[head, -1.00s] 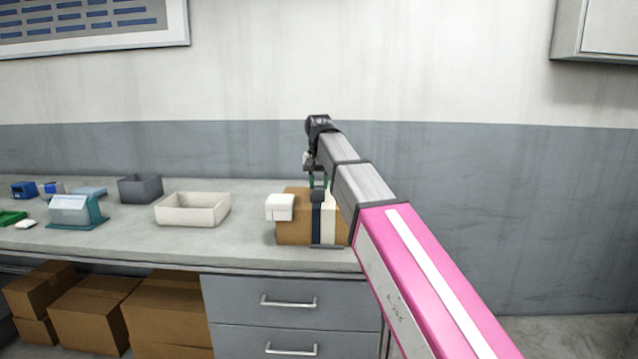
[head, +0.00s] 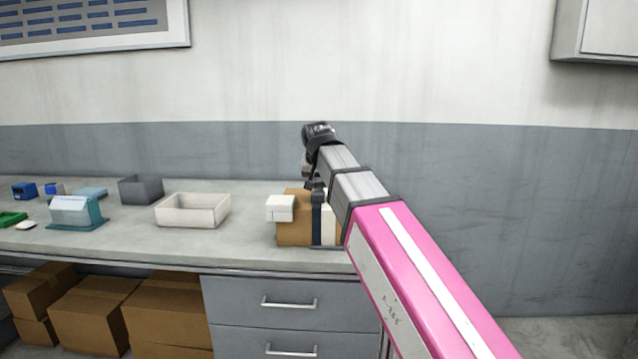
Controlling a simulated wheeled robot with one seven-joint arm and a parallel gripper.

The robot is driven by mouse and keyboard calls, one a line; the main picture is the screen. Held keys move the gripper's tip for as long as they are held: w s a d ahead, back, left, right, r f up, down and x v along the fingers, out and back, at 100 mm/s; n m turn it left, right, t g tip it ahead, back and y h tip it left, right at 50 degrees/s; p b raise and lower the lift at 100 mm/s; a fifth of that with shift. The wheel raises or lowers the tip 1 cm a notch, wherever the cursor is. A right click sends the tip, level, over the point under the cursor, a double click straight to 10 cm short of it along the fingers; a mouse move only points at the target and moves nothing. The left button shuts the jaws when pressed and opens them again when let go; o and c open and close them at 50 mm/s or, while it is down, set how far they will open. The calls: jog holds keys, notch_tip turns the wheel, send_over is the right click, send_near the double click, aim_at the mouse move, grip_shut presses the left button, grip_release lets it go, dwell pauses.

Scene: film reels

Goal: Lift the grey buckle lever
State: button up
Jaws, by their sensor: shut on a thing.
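The brown box (head: 294,232) stands on the bench with a dark strap (head: 316,228) down its front. The grey buckle lever (head: 318,197) shows as a small dark piece at the strap's top. My gripper (head: 316,187) is at the top of the box, shut on the lever. The fingers are small and partly hidden by my arm, so their exact hold on the lever is hard to see. My arm also covers the box's right side.
A small white block (head: 280,208) sits at the box's left. A cream tray (head: 193,211), a dark grey bin (head: 140,189) and a teal-based device (head: 76,211) stand further left. Bare bench lies between tray and box. The wall (head: 240,150) is behind.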

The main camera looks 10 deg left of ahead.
aim_at(319, 182)
jog(key=s+t, duration=0.1)
jog(key=t, duration=0.1)
jog(key=s+t, duration=0.1)
jog(key=t, duration=0.1)
jog(key=shift+d+t, duration=0.15)
jog(key=shift+t, duration=0.15)
jog(key=shift+s+t, duration=0.3)
jog(key=shift+t, duration=0.95)
jog(key=shift+s+t, duration=0.25)
jog(key=shift+t, duration=1)
jog(key=o, duration=0.9)
jog(key=shift+o, duration=0.2)
